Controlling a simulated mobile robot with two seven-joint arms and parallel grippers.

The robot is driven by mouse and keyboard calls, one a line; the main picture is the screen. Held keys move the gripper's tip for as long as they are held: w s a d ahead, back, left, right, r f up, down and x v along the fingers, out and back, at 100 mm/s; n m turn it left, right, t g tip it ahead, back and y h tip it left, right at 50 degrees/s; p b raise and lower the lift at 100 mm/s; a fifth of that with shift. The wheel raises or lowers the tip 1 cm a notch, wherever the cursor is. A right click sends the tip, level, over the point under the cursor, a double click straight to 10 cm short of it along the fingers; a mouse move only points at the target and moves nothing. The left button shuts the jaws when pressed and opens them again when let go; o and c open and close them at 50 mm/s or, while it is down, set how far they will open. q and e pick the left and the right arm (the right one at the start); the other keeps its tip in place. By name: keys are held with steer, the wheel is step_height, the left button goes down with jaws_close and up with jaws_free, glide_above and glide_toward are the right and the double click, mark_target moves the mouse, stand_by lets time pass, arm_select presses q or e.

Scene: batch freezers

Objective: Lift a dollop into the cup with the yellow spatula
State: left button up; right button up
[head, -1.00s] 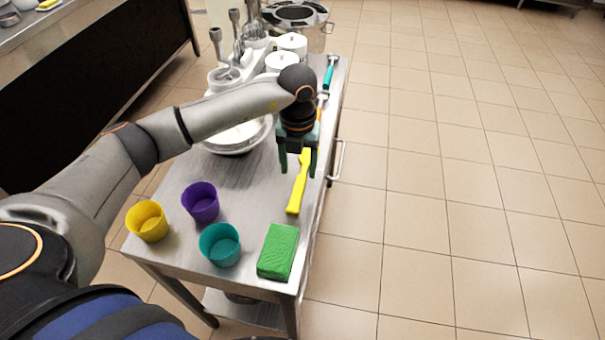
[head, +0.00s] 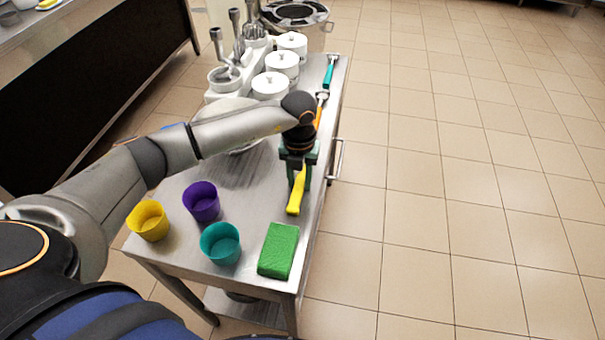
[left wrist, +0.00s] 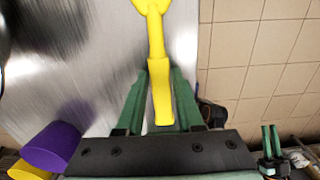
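The yellow spatula (head: 295,203) lies on the steel table near its right edge, and also shows in the left wrist view (left wrist: 157,45). My left gripper (head: 299,184) is low over it, open, with one green finger on each side of the handle; the fingers (left wrist: 162,85) look close to it, and contact is unclear. A yellow cup (head: 148,222), a purple cup (head: 202,203) and a teal cup (head: 220,245) stand at the table's near end. A pale bowl (head: 246,147) is mostly hidden behind my left arm. My right gripper (left wrist: 270,138) appears small in the left wrist view, fingers apart and empty.
A green sponge-like block (head: 279,250) lies at the near right corner of the table. White lidded containers (head: 271,86) and upright utensils stand at the back. Orange-handled (head: 320,110) and teal-handled (head: 329,72) tools lie along the right edge. Tiled floor is clear to the right.

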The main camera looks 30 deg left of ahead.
arm_select(q)
jaws_close()
steer(key=shift+r, duration=0.1)
stand_by(0.3)
steer(key=shift+r, duration=0.25)
step_height(320, 180, up, 2)
steer(key=s+a+r+b, duration=0.1)
steer(key=s+a+r, duration=0.6)
steer(key=s+r, duration=0.3)
steer(key=shift+s+r, duration=0.15)
steer(key=shift+s, duration=0.9)
